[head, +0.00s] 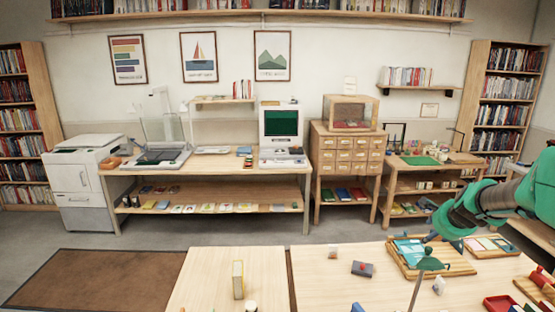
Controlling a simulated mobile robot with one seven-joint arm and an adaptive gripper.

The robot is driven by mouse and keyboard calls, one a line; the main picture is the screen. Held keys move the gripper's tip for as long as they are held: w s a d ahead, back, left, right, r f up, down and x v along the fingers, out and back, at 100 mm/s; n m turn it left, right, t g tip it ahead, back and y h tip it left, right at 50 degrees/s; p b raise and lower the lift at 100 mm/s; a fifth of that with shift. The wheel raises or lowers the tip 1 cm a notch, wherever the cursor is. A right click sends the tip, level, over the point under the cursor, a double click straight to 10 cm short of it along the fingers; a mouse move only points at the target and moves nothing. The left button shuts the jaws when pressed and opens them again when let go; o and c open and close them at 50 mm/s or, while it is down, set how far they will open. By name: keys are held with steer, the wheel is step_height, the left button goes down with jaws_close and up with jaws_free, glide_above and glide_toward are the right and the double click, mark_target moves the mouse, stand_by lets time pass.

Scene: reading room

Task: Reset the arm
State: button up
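My arm, green and dark grey, reaches in from the right edge in the head view. My gripper (430,238) is at its far end, low over a wooden tray (462,267) on the near table. The gripper is small and dark here, and I cannot tell whether its fingers are open or shut. Flat blue-green items (408,252) lie in the tray, just left of and below the gripper. I cannot tell whether the gripper touches them.
A second tray (490,246) lies right. Red trays are at lower right. The table's middle has free room.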

steer(key=s+a+r+n+g+y+p, duration=0.1)
steer(key=s+a+r+n, duration=0.35)
steer(key=s+a, duration=0.5)
steer(key=s+a+r+n+y, duration=0.1)
steer(key=s+a+r+n, duration=0.5)
steer(key=a, duration=0.7)
steer(key=s+a+f+n, duration=0.1)
steer(key=s+a+n, duration=0.1)
steer(key=s, duration=0.5)
steer(key=s+a+f+n+g+p, duration=0.1)
steer(key=s+a+n, duration=0.2)
steer(key=s, duration=0.5)
steer(key=s+a+f+n, duration=0.1)
steer(key=s+a+n, duration=0.2)
steer(key=s, duration=0.5)
steer(key=shift+a+f+p, duration=0.25)
steer(key=shift+a+p, duration=0.1)
steer(key=shift+a, duration=0.35)
